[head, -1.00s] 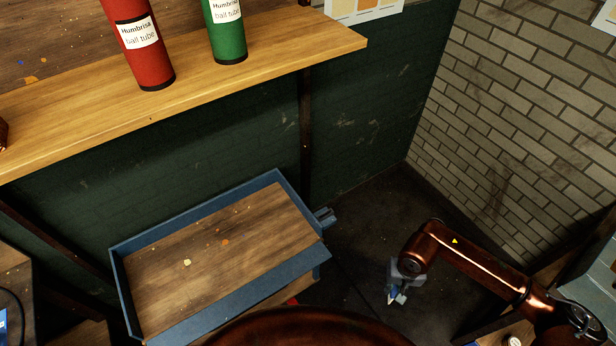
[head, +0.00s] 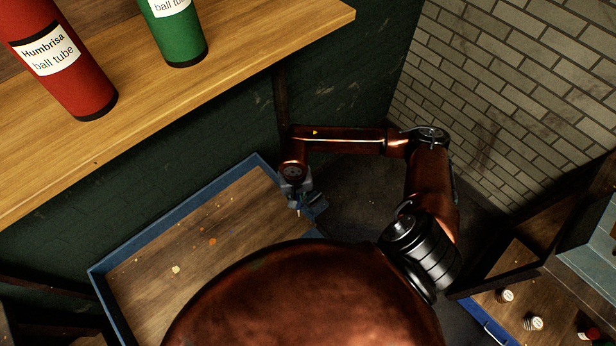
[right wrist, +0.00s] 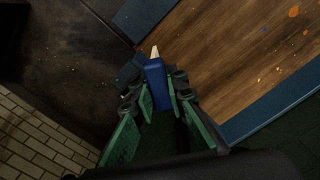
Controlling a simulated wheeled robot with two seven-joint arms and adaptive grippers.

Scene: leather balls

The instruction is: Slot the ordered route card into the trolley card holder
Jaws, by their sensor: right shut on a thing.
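My right gripper (head: 298,207) is shut on the route card (right wrist: 155,82), which shows in the right wrist view as a narrow blue piece with a cream tip between the green-sided fingers. The trolley (head: 175,212) has a wooden deck inside a blue rim; it also shows in the right wrist view (right wrist: 275,112). The card holder (head: 317,206) is a small blue-grey part at the trolley's right end, right beside my gripper. In the right wrist view, the holder (right wrist: 130,70) lies just left of the card. I cannot tell whether they touch. My left gripper is out of view.
A red ball tube (head: 68,75) and a green ball tube (head: 178,35) stand on a wooden shelf (head: 235,60) above the trolley. A brick wall (head: 500,90) is at the right. A low wooden surface (head: 510,290) with small items is at lower right.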

